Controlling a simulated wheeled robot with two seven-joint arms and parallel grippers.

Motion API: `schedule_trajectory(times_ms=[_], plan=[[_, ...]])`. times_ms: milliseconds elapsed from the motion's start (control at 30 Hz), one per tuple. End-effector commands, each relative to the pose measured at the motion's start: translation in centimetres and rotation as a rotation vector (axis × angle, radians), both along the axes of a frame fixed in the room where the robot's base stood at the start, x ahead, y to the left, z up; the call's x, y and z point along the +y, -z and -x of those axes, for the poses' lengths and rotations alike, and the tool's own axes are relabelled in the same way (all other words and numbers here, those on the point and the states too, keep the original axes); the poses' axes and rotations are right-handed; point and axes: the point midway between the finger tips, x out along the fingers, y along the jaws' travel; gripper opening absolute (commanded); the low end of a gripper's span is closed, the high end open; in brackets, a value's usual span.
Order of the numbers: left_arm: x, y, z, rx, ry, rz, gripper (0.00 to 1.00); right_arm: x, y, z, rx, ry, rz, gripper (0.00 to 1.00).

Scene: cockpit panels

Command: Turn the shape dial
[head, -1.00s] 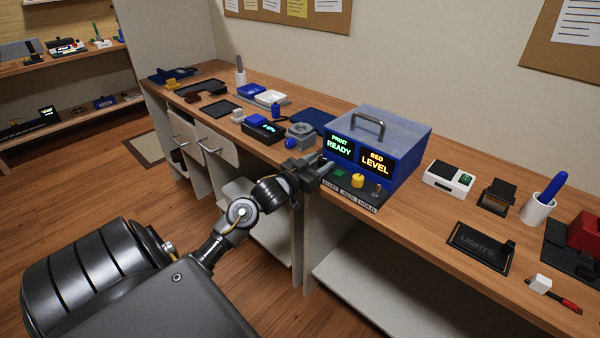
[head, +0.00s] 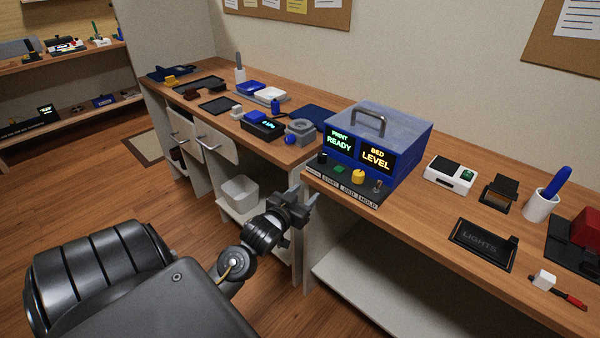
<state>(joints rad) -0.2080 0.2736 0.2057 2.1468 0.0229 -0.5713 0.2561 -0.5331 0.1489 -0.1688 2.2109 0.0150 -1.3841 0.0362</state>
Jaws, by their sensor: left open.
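A blue control box (head: 408,160) with a carry handle stands on the counter, its screens reading "PRINT READY" and "BED LEVEL". Its front ledge holds a black knob (head: 323,157) at the left end, a green button (head: 339,169), a yellow dial (head: 358,176) and a toggle switch (head: 378,185). The labels under them are too small to read surely, so I cannot tell which is the shape dial. My left gripper (head: 306,195) is open and empty, below and in front of the ledge's left end, apart from it. My right gripper is out of view.
The wooden counter edge (head: 345,206) lies just right of my left gripper. A white and black device (head: 449,176), a black "LIGHTS" plate (head: 482,240) and a pen cup (head: 538,207) stand to the right. A grey round-topped device (head: 301,131) stands left of the box.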

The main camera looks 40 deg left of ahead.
Motion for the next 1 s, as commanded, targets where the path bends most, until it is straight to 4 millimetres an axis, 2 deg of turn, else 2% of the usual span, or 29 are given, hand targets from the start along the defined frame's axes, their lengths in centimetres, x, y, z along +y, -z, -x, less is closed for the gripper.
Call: schedule_trajectory(times_ms=[467,1000], plan=[[-0.9,10.1,0.1,0.210,0.014,0.023,0.48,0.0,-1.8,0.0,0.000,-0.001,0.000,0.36],[-2.9,20.9,3.2,0.435,0.047,0.040,0.48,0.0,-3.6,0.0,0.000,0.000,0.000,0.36]])
